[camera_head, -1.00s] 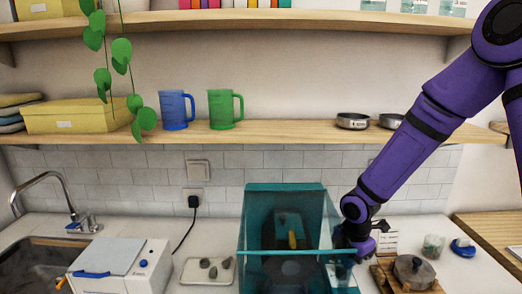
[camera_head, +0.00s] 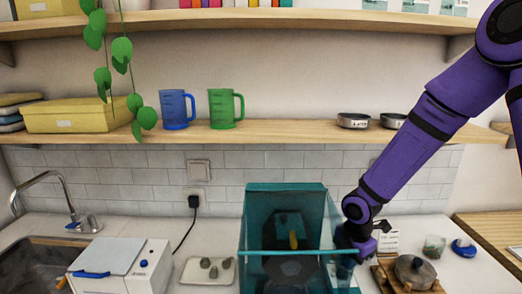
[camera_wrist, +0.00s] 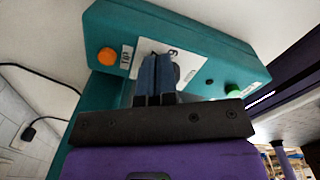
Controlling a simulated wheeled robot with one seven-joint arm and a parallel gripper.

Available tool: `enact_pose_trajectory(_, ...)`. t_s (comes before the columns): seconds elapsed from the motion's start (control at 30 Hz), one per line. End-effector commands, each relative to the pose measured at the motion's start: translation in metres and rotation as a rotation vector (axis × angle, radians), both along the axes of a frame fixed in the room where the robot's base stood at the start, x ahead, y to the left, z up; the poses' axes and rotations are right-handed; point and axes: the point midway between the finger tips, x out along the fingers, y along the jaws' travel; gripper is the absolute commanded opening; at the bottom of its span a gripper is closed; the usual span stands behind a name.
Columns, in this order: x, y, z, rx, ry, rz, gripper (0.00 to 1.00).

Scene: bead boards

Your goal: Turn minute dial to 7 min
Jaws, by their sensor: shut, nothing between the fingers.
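A teal box-shaped appliance (camera_head: 245,225) with see-through walls stands on the counter. In the wrist view its teal control panel (camera_wrist: 215,35) carries an orange button (camera_wrist: 106,57), a small label beside it, a white dial plate (camera_wrist: 147,47) and a green knob or button (camera_wrist: 233,90). My gripper (camera_wrist: 158,60) is shut and empty, its blue-grey fingertips in front of the white plate. The fingers hide the dial there, so its setting is not readable, nor whether they touch it. In the head view my gripper (camera_head: 366,250) is at the appliance's right side.
A lidded pot (camera_head: 414,270) on a wooden board stands close right of my gripper, with a glass jar (camera_head: 434,246) beyond. A tray with several stones (camera_head: 207,281) and a white box (camera_head: 150,262) lie left. A shelf (camera_head: 280,132) with mugs runs above.

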Motion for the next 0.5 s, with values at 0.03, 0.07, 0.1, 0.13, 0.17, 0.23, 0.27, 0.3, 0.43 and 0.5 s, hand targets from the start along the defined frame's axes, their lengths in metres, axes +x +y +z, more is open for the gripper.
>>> enact_pose_trajectory(0.03,-0.014,-0.004,-0.011,-0.005,0.043,0.002,0.00)
enact_pose_trajectory(0.07,-0.014,-0.005,-0.012,-0.006,0.044,0.001,0.00)
enact_pose_trajectory(0.1,-0.013,-0.006,-0.012,-0.006,0.044,0.001,0.00)
enact_pose_trajectory(0.13,-0.012,-0.008,-0.011,-0.007,0.044,0.000,0.00)
enact_pose_trajectory(0.17,-0.012,-0.008,-0.011,-0.007,0.044,0.000,0.00)
enact_pose_trajectory(0.23,-0.011,-0.010,-0.011,-0.008,0.044,-0.001,0.00)
enact_pose_trajectory(0.27,-0.011,-0.011,-0.010,-0.008,0.044,-0.001,0.00)
enact_pose_trajectory(0.3,-0.010,-0.011,-0.008,-0.008,0.044,-0.001,0.00)
enact_pose_trajectory(0.43,-0.010,-0.012,0.004,-0.008,0.042,-0.004,0.00)
enact_pose_trajectory(0.5,-0.009,-0.011,0.012,-0.007,0.038,-0.003,0.00)
